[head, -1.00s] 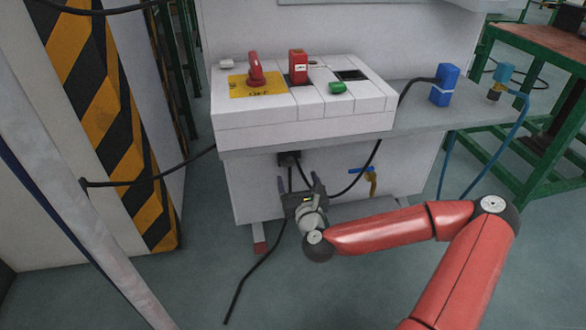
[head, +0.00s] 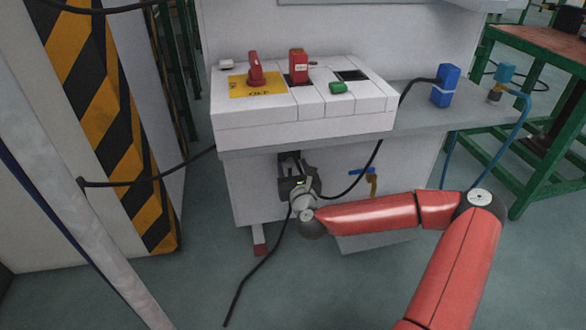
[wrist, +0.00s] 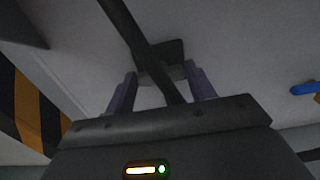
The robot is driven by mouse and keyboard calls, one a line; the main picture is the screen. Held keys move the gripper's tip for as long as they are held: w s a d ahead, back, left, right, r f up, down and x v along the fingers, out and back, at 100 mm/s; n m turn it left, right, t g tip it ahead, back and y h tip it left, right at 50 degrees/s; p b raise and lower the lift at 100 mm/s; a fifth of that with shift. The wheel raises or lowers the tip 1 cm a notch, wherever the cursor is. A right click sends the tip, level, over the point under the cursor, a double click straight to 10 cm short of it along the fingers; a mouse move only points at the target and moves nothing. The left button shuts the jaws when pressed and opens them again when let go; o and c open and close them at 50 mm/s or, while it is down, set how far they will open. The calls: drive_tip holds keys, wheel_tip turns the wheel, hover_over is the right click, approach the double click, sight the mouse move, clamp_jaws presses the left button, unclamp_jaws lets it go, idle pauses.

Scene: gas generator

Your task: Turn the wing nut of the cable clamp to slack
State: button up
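The cable clamp shows in the wrist view as a dark block with a paler lower edge (wrist: 165,52), on the white cabinet face. A black cable (wrist: 122,18) crosses in front of it and runs down between my fingers. I cannot make out the wing nut itself. My gripper (wrist: 162,88) has its two purple-grey fingers spread, one on each side of the clamp's lower part. I cannot tell whether they touch anything. In the head view my gripper (head: 291,168) is under the panel shelf, and its body hides most of the clamp.
Above stands a white switch box (head: 300,118) with a red rotary handle (head: 255,69) on a yellow plate. A blue-handled valve (head: 364,173) is right of my gripper. The shelf (head: 425,111) overhangs my gripper. Black cables hang around it, and the floor in front is open.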

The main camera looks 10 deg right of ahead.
drive_tip(key=shift+c, duration=1.3)
